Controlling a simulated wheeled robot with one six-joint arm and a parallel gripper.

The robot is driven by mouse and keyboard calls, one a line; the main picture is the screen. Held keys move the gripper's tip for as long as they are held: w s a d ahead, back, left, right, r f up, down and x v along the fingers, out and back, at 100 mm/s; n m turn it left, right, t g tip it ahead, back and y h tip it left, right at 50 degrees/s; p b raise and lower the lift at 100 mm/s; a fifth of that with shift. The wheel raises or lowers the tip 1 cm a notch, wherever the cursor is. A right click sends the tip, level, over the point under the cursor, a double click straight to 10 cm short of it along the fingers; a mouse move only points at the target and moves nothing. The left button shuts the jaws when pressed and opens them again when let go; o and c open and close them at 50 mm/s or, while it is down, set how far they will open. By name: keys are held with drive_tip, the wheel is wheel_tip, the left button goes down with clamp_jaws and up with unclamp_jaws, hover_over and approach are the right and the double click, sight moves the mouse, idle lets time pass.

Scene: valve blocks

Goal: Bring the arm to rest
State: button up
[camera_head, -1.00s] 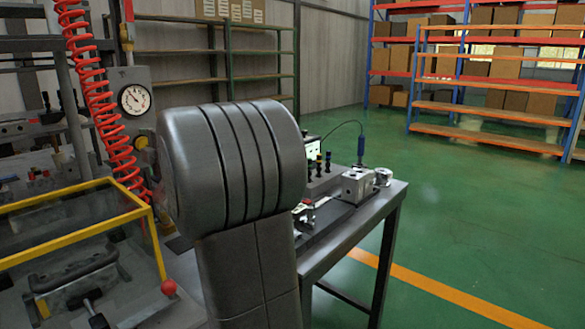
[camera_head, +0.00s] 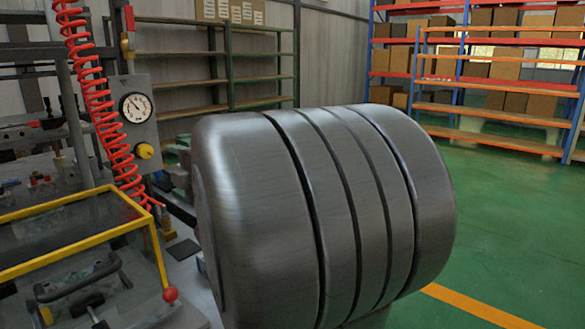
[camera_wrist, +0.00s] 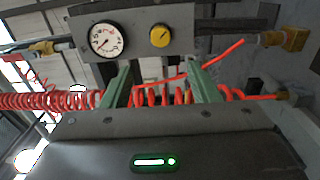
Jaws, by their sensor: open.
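My gripper (camera_wrist: 160,76) shows in the wrist view as two green fingers standing well apart with nothing held between them. Behind them are a red coiled hose and a grey panel with a gauge. In the head view a large dark grey, grooved link of my arm (camera_head: 325,215) fills the middle. It hides most of the table and the valve blocks behind it. My gripper does not show in the head view.
A pressure gauge (camera_head: 136,107) with a yellow knob (camera_head: 145,151) and a red coiled hose (camera_head: 95,95) stand at the left. A yellow-framed cover (camera_head: 75,212) with a red ball knob (camera_head: 170,295) is in front. Shelves (camera_head: 490,115) stand far back; green floor is clear at right.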

sight(147, 153)
drive_tip(key=b+x, duration=0.1)
drive_tip(key=x, duration=1.3)
drive_tip(key=shift+a+f+b, duration=0.15)
drive_tip(key=shift+a+b, duration=0.05)
drive_tip(key=shift+b, duration=0.15)
drive_tip(key=m+p, duration=0.1)
drive_tip(key=p, duration=0.1)
drive_tip(key=shift+s+d+r+m+p, duration=0.1)
drive_tip(key=shift+d+r+m+p, duration=0.05)
drive_tip(key=shift+r+m+p, duration=0.2)
drive_tip(key=m+p, duration=0.7)
drive_tip(key=p, duration=0.1)
drive_tip(key=shift+f, duration=0.1)
drive_tip(key=m+p, duration=0.3)
drive_tip(key=p, duration=0.3)
drive_tip(key=shift+m+p, duration=0.25)
drive_tip(key=shift+p, duration=0.05)
drive_tip(key=m+p, duration=0.4)
drive_tip(key=p, duration=0.3)
drive_tip(key=shift+p, duration=0.35)
drive_tip(key=shift+m+p, duration=0.3)
drive_tip(key=shift+p, duration=0.45)
drive_tip(key=shift+f+m+p, duration=0.1)
drive_tip(key=shift+m+p, duration=0.2)
drive_tip(key=shift+p, duration=0.25)
drive_tip(key=shift+f, duration=0.2)
